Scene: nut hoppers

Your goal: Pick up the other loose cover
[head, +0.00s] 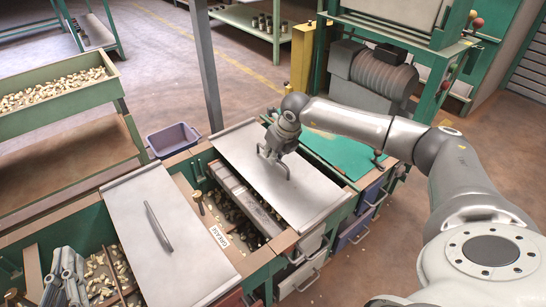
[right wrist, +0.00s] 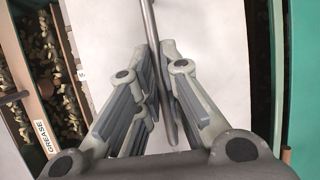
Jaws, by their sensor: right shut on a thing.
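Two flat grey metal covers show in the head view. The right cover (head: 318,196) lies at a slant across the hopper bench, and it also shows in the right wrist view (right wrist: 215,30). My right gripper (head: 274,152) is shut on its bar handle (right wrist: 153,35), which runs between the fingers. I cannot tell whether this cover is resting or slightly raised. The left cover (head: 140,215) lies over the hopper nearer to me, its curved handle (head: 158,226) free. My left gripper (head: 66,280) is low at the far left, over a compartment of nuts; its opening is unclear.
An open compartment with dark nuts (head: 236,206) lies between the covers, beside a strip labelled GREASE (head: 219,236). A purple bin (head: 172,139) stands behind. A green bench top (head: 340,155) is to the right. A trough of nuts (head: 55,88) stands at far left.

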